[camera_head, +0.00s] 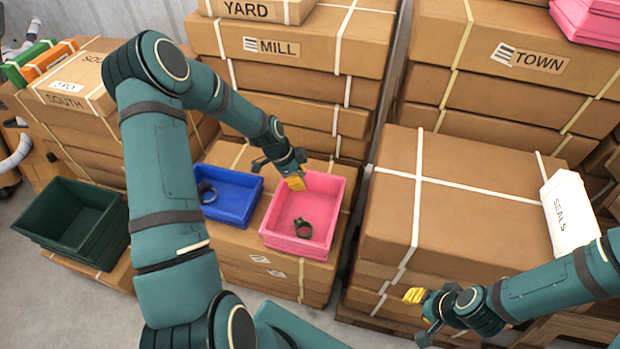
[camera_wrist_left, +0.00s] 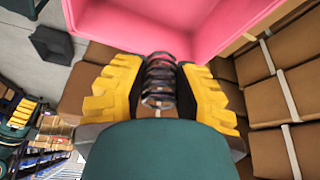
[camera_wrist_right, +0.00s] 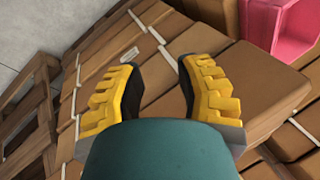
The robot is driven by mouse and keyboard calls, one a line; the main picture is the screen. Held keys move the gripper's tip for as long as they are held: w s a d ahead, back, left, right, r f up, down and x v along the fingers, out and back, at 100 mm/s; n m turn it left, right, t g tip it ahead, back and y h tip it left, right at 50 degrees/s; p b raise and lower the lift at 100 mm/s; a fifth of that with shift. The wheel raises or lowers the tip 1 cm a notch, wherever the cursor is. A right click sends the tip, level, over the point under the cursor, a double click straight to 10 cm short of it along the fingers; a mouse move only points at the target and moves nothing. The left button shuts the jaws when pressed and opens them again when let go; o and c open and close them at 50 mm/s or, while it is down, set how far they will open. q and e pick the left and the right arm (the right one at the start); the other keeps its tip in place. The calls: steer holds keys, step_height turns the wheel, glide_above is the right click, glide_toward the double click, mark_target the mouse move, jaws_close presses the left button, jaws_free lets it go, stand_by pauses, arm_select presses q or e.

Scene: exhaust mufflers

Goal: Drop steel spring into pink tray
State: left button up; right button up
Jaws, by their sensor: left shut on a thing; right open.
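The steel spring (camera_wrist_left: 159,82) is a dark wire coil held between the yellow fingertips of my left gripper (camera_wrist_left: 160,85) in the left wrist view. In the head view, my left gripper (camera_head: 294,183) is at the far edge of the pink tray (camera_head: 294,246), and I cannot make out the spring there. The pink tray also shows at the top of the left wrist view (camera_wrist_left: 130,22), just beyond the fingers. A dark green ring-like part (camera_head: 303,228) lies in the pink tray. My right gripper (camera_head: 415,297) is open and empty, low over the right-hand boxes; its fingers also show apart in the right wrist view (camera_wrist_right: 155,85).
A blue tray (camera_head: 231,217) with a dark ring (camera_head: 207,193) stands left of the pink tray. A dark green bin (camera_head: 70,240) is further left. Tall carton stacks (camera_head: 290,75) rise behind. A white box marked SEALS (camera_head: 572,215) lies on the right-hand cartons.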

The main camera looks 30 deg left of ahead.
arm_select(q)
step_height(320, 180, down, 6)
steer(key=b, duration=0.3)
stand_by(0.3)
steer(key=o, duration=1)
steer(key=shift+c, duration=0.2)
steer(key=v, duration=1.2)
